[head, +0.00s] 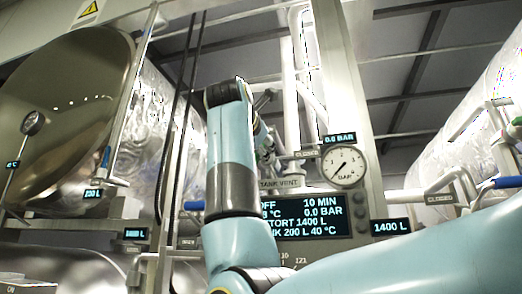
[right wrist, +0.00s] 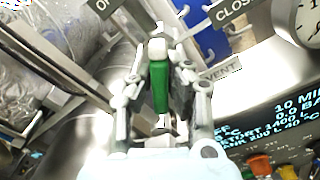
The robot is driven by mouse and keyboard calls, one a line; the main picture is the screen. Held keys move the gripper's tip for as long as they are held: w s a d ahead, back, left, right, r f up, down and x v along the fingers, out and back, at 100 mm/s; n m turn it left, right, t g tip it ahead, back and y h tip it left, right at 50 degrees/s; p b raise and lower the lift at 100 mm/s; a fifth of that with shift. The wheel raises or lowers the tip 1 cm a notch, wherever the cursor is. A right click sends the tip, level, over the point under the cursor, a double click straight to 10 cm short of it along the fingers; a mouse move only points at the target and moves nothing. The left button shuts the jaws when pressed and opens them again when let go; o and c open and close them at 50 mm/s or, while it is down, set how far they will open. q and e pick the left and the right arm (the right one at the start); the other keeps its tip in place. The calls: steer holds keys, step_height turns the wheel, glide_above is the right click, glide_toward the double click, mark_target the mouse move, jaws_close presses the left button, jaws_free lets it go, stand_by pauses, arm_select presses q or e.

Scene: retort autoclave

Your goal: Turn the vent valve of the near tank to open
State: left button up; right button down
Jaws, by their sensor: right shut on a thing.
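The vent valve's green handle (right wrist: 159,90) shows in the right wrist view between the fingers of my right gripper (right wrist: 160,72), which is shut on it. In the head view, the gripper (head: 266,143) is partly hidden behind my own pale blue arm, and only a little green shows there. A "TANK VENT" label (head: 279,183) is just below the gripper. A "CLOSED" plate (head: 306,154) is to its right; it also shows in the right wrist view (right wrist: 236,11). Another plate (right wrist: 103,6), cut off and starting with "O", is at the upper left. My left gripper is not seen.
A round gauge (head: 344,166) and a lit display (head: 312,217) are right of the valve. Coloured buttons (right wrist: 261,166) lie below the display. A large round steel door (head: 65,115) is at the left. Another tank (head: 450,135) with a blue-ended handle (head: 500,183) is at the right.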

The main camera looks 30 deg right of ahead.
steer(key=n, duration=0.6)
steer(key=shift+n, duration=0.4)
stand_by(0.4)
steer(key=c, duration=1.3)
jaws_free()
steer(key=v, duration=0.7)
steer(key=shift+s+a, duration=0.1)
steer(key=shift+s, duration=0.05)
